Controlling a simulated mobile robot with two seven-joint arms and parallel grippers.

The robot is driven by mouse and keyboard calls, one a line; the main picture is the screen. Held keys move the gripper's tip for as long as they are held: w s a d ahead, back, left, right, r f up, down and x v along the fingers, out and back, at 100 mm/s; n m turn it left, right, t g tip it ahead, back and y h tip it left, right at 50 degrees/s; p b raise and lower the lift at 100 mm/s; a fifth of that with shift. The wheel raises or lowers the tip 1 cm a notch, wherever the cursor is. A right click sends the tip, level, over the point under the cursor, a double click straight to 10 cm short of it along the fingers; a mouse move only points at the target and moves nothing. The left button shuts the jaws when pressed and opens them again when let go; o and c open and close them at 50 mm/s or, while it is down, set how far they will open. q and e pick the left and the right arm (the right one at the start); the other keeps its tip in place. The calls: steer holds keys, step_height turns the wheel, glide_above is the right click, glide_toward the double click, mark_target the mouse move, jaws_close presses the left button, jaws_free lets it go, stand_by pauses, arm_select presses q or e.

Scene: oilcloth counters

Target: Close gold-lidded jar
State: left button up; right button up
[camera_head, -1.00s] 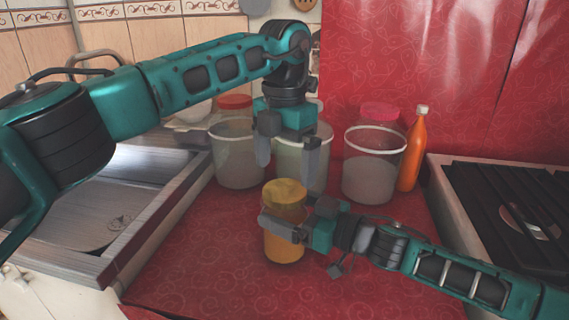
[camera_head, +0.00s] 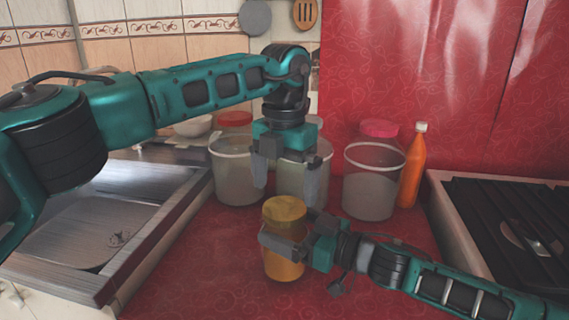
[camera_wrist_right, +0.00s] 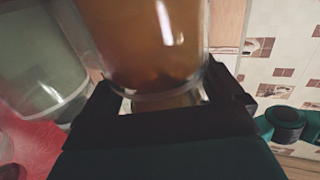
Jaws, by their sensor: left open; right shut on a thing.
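The jar with amber contents (camera_head: 284,264) stands upright in the middle of the red counter in the head view, its gold lid (camera_head: 284,208) on top. I cannot tell whether the lid is tight. My right gripper (camera_head: 290,236) is shut around the jar's upper body from the right. The right wrist view shows the jar's glass (camera_wrist_right: 145,40) close up between the dark fingers. My left gripper (camera_head: 285,182) is open and points down just above and behind the lid, one finger to each side. I see no clear contact with it.
Behind stand a red-lidded jar (camera_head: 236,172), a partly hidden jar (camera_head: 290,178) and a pink-lidded jar (camera_head: 370,185). An orange bottle (camera_head: 412,170) is beside them. A sink (camera_head: 90,230) lies left, a stove (camera_head: 510,225) right. The front counter is clear.

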mark_target(284, 207)
arm_select(q)
steer(key=shift+f, duration=2)
steer(key=c, duration=1)
steer(key=o, duration=1)
steer(key=shift+r, duration=0.1)
step_height(284, 207, up, 12)
